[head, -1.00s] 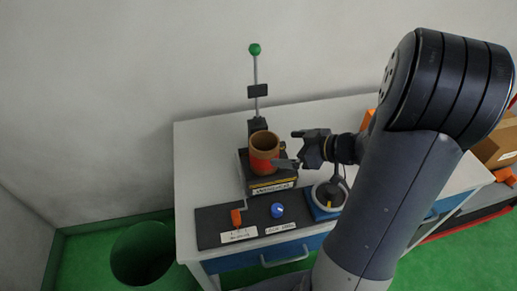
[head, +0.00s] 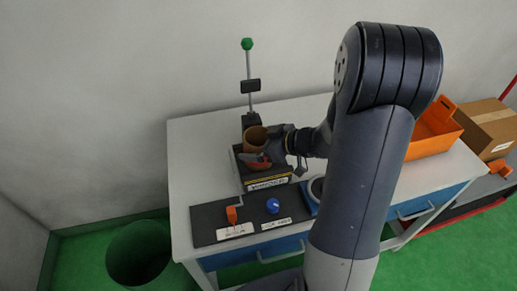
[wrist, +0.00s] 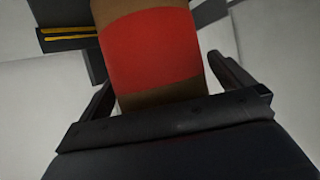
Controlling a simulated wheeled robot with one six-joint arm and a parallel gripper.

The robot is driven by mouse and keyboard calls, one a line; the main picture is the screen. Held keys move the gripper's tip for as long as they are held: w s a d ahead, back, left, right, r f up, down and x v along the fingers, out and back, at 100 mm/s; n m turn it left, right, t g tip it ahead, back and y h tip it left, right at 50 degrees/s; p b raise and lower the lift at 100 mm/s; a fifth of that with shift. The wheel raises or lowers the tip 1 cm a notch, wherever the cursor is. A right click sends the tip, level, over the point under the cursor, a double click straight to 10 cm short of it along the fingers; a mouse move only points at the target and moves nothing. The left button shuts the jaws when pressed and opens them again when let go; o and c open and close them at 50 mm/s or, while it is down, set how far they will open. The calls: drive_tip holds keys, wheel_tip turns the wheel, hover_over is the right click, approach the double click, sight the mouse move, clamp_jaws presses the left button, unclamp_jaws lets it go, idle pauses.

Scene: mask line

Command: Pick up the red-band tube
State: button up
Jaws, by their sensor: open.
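The red-band tube (head: 254,140) is a brown open-topped tube with a wide red band. It stands upright on the black block of the press-like fixture (head: 266,183). In the wrist view the tube (wrist: 150,50) fills the upper middle, its red band large and close. My gripper (head: 262,158) is at the tube, with its fingers at band height. In the wrist view my open gripper (wrist: 165,90) has one finger on either side of the tube, with a visible gap at the right. The fingertips partly hide the band in the head view.
A post with a green knob (head: 247,44) rises behind the tube. An orange bin (head: 435,135) and a cardboard box (head: 487,125) stand at the right. The table's left part is clear.

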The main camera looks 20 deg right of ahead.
drive_tip(key=shift+c, duration=0.4)
drive_tip(key=c, duration=1)
drive_tip(key=shift+r, duration=0.1)
